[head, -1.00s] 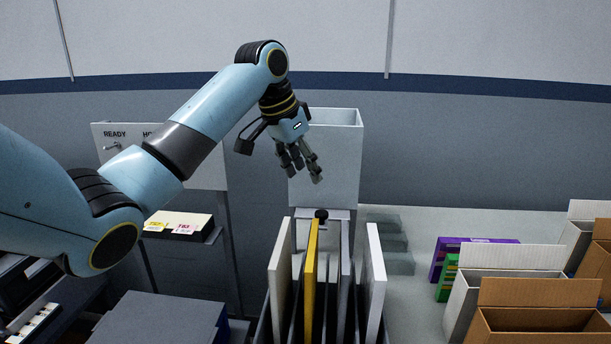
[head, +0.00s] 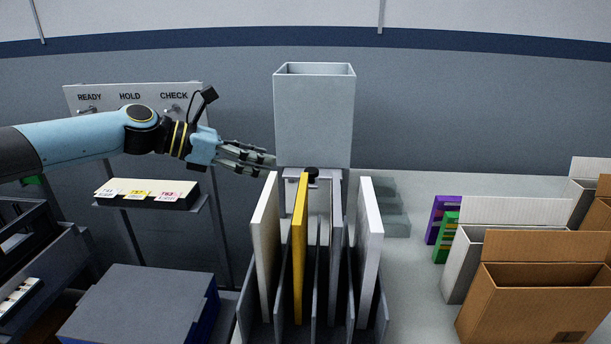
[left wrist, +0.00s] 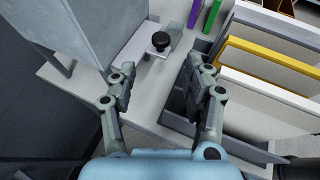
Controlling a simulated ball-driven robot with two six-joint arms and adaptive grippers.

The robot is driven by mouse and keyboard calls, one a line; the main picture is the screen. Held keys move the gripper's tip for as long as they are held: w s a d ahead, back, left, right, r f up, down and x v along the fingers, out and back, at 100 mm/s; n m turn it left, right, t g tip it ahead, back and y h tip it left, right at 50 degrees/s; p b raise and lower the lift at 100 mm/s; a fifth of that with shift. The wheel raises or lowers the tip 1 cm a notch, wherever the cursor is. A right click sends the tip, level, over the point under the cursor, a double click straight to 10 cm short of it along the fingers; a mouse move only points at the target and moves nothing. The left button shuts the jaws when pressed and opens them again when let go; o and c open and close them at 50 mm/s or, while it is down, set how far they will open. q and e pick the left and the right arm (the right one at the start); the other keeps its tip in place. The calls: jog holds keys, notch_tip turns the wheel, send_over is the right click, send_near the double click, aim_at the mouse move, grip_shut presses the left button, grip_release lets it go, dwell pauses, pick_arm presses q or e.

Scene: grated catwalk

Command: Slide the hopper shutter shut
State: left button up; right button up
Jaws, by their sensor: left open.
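The hopper (head: 315,118) is a tall grey open-topped box at the back centre of the head view. Its shutter (head: 293,175) is a pale plate under it with a round black knob (head: 311,173). In the left wrist view the knob (left wrist: 160,41) stands on the plate, ahead of the open fingers. My left gripper (head: 270,160) is open and empty, at the left of the hopper's lower edge, level with its bottom and apart from the knob. The panels in front hide part of the shutter in the head view. My right gripper is not in view.
A rack (head: 248,312) of upright white, yellow and grey panels stands just in front of the hopper. A sign board (head: 130,97) with hooks and a card shelf (head: 150,205) are at left. Cardboard boxes (head: 535,290) and purple and green items (head: 443,222) are at right.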

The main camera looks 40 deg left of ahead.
aim_at(309, 170)
pick_arm(q)
jog(key=x, duration=1)
jog(key=shift+w+d, duration=0.25)
grip_shut()
jog(key=shift+w+a+b, duration=0.15)
jog(key=shift+w+a, duration=0.25)
jog(key=shift+w, duration=0.2)
jog(key=shift+w+a+b, duration=0.15)
jog(key=shift+w+a, duration=0.25)
jog(key=shift+w, duration=0.2)
jog(key=shift+r, duration=0.1)
grip_release()
